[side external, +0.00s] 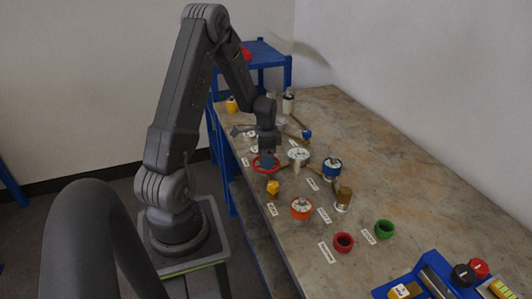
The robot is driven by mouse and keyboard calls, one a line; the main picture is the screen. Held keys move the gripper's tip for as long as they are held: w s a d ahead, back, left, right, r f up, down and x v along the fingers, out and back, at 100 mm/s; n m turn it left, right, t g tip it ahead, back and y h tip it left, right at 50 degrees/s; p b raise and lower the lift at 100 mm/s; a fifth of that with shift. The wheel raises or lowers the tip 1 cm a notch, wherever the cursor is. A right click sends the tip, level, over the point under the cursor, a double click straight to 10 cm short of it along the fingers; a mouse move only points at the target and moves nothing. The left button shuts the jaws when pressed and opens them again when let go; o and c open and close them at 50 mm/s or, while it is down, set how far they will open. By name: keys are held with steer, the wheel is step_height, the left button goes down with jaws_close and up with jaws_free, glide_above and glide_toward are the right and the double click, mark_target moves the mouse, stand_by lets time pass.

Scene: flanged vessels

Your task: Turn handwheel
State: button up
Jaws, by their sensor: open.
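A red handwheel (277,166) lies low at the left edge of the table, left of a white round gauge-like part (298,155). My gripper (266,157) points down at the handwheel, directly over it in this view. The gripper covers the wheel's middle and far rim. It is open. I cannot tell whether the fingers touch the wheel.
A yellow part (273,188), an orange-rimmed vessel (301,208) and a blue-rimmed vessel (332,168) stand close by. Red (343,243) and green (384,229) cups are nearer the front. A blue tray (428,268) holds parts.

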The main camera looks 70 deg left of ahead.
step_height(320, 180, up, 14)
stand_by(0.5)
steer(key=shift+f, duration=0.1)
steer(key=d+r+n+t+y, duration=0.1)
steer(key=d+r, duration=0.3)
steer(key=d, duration=0.5)
steer(key=d+r+t, duration=0.2)
steer(key=d+r, duration=0.3)
steer(key=d, duration=0.3)
steer(key=s+d+r+n+t+h, duration=0.1)
steer(key=s+d+r+n+t, duration=0.1)
steer(key=s+d, duration=0.7)
steer(key=shift+d+r+t, duration=0.15)
steer(key=shift+d+t, duration=0.15)
steer(key=shift+d, duration=1.65)
stand_by(2.2)
